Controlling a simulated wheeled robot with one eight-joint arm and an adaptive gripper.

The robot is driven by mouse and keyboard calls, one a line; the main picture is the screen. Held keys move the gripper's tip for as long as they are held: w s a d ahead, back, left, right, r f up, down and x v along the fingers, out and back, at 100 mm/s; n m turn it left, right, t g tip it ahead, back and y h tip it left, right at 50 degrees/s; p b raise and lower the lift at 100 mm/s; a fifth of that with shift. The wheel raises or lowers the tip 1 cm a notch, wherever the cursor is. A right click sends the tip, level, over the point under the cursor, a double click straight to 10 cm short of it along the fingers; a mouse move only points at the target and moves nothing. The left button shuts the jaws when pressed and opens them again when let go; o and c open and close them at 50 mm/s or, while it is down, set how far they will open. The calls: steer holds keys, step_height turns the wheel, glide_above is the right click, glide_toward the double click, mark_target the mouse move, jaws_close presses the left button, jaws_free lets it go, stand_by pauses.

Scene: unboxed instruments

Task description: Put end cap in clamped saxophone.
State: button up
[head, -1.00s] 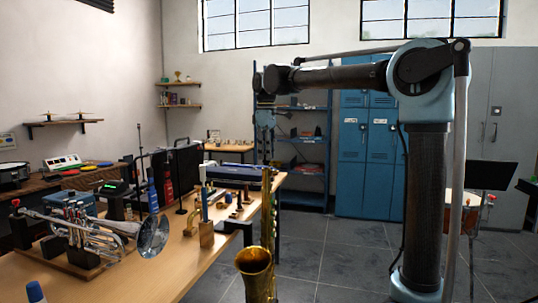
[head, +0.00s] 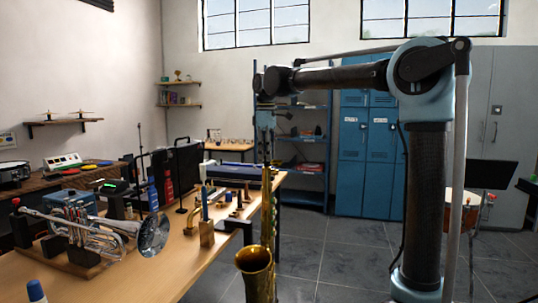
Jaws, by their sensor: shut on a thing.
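The brass saxophone (head: 256,272) stands upright at the table's right edge in the head view, its bell facing up and its narrow body rising behind. A clamp arm (head: 236,224) reaches from the table edge to it. My gripper (head: 266,150) points down directly above the saxophone's upper end in the picture. It is shut on the end cap, but the cap is too small and dark to make out. I cannot tell whether the cap touches the saxophone.
A wooden table (head: 150,275) fills the left, with a trumpet (head: 95,235) on a stand and several small tools and blocks. Blue lockers (head: 365,160) and a blue shelf (head: 312,160) stand behind. The floor right of the saxophone is open.

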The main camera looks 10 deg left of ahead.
steer(key=shift+f, duration=0.85)
stand_by(1.3)
stand_by(0.4)
steer(key=o, duration=0.8)
steer(key=shift+r, duration=0.1)
steer(key=shift+r, duration=2.9)
steer(key=shift+d, duration=0.1)
